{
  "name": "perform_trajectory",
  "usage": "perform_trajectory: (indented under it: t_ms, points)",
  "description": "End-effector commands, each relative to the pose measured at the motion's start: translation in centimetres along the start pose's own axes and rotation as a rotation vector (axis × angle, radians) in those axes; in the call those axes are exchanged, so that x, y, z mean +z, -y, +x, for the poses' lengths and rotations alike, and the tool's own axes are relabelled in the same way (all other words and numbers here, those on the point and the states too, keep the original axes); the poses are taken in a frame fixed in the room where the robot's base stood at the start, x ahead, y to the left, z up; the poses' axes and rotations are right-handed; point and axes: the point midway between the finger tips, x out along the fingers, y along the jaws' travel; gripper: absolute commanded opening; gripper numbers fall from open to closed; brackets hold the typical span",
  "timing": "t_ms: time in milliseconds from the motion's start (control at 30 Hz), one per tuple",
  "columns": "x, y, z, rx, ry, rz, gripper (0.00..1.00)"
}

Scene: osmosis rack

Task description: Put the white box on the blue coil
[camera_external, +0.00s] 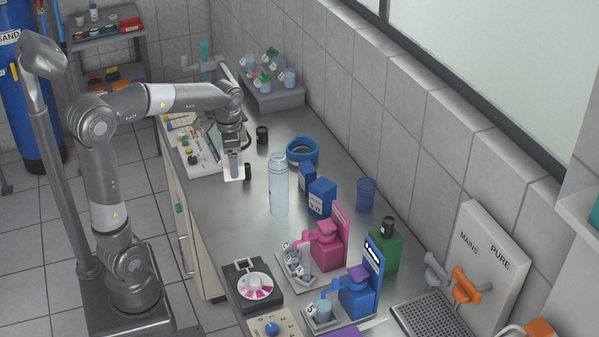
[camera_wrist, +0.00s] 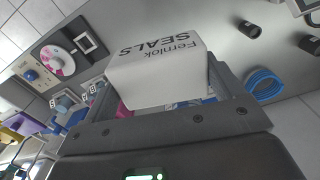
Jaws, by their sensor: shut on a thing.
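The white box (camera_external: 235,175), marked "Femlok SEALS", is held between the fingers of my gripper (camera_external: 233,163) over the far left part of the bench. In the wrist view the white box (camera_wrist: 160,75) fills the space between the dark fingers. The blue coil (camera_external: 302,141) lies on the bench to the right of my gripper, near the wall, apart from the box. It also shows in the wrist view (camera_wrist: 265,88) at the right. The gap under the box is hard to judge.
A black cylinder (camera_external: 262,135) stands between my gripper and the coil, and another (camera_external: 247,171) is close beside the box. A clear bottle (camera_external: 279,185) and blue boxes (camera_external: 321,197) stand nearer the camera. A control panel (camera_external: 198,150) lies left.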

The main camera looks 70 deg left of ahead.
Motion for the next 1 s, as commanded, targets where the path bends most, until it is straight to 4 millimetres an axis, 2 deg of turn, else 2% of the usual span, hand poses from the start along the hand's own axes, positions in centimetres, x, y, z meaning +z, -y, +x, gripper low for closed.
perform_trajectory:
  t_ms: [33, 233, 567, 800, 1000]
  points:
    - [-0.1, 0.1, -1.9, -0.004, -0.007, 0.001, 0.6]
    - [-0.1, 0.0, -7.8, -0.003, -0.004, 0.001, 0.6]
    - [-6.2, 3.5, -9.3, 0.0, 0.002, -0.036, 0.6]
    - [-12.3, 6.9, -10.1, 0.0, 0.002, -0.075, 0.6]
    - [-17.1, 9.5, -10.0, 0.0, 0.002, -0.11, 0.6]
